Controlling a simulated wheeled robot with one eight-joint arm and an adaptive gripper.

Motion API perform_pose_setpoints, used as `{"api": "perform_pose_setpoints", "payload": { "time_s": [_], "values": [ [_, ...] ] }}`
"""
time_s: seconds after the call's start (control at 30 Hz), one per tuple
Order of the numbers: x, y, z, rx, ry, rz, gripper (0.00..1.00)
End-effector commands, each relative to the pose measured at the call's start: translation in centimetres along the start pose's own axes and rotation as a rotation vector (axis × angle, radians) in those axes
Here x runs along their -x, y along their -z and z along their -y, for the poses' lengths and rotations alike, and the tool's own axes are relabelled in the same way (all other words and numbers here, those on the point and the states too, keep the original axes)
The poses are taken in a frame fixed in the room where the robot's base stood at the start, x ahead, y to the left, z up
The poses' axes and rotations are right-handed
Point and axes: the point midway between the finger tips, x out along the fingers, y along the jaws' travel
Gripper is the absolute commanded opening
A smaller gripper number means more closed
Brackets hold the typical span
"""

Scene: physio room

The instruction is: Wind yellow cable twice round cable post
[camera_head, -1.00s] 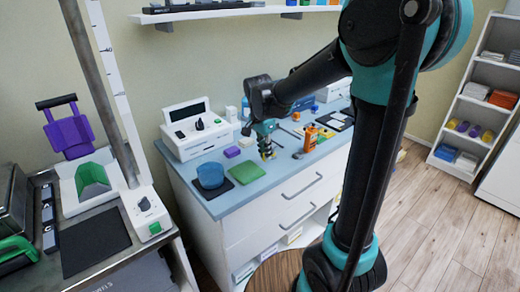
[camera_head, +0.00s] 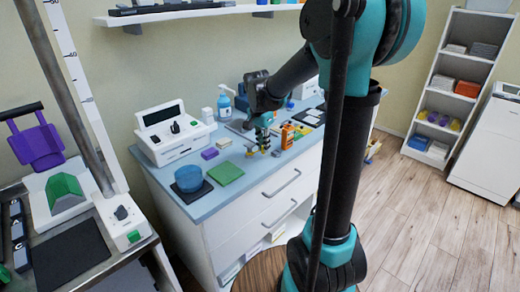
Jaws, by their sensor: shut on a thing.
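My gripper (camera_head: 263,146) is low over the blue counter top (camera_head: 238,188), between the purple block and the orange item. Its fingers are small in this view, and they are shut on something. A small yellow piece (camera_head: 264,151) shows at the fingertips and looks like part of the yellow cable. The cable's length and path cannot be made out. I cannot clearly pick out the cable post. Small dark and yellow bits lie close around the fingers, too small to name. My wrist and forearm hide part of the counter behind.
A white device (camera_head: 172,133) stands at the back left. The front edge is clear.

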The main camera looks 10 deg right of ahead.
Motion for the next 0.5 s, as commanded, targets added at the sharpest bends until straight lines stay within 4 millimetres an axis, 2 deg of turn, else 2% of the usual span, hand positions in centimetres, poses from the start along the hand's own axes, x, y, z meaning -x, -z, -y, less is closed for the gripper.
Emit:
{"api": "perform_pose_setpoints", "payload": {
  "time_s": [0.2, 0.5],
  "values": [
    [-0.14, 1.07, 0.79, 0.0, 0.0, 0.0, 0.0],
    [-0.16, 1.17, 0.86, 0.0, 0.0, 0.0, 0.0]
  ]
}}
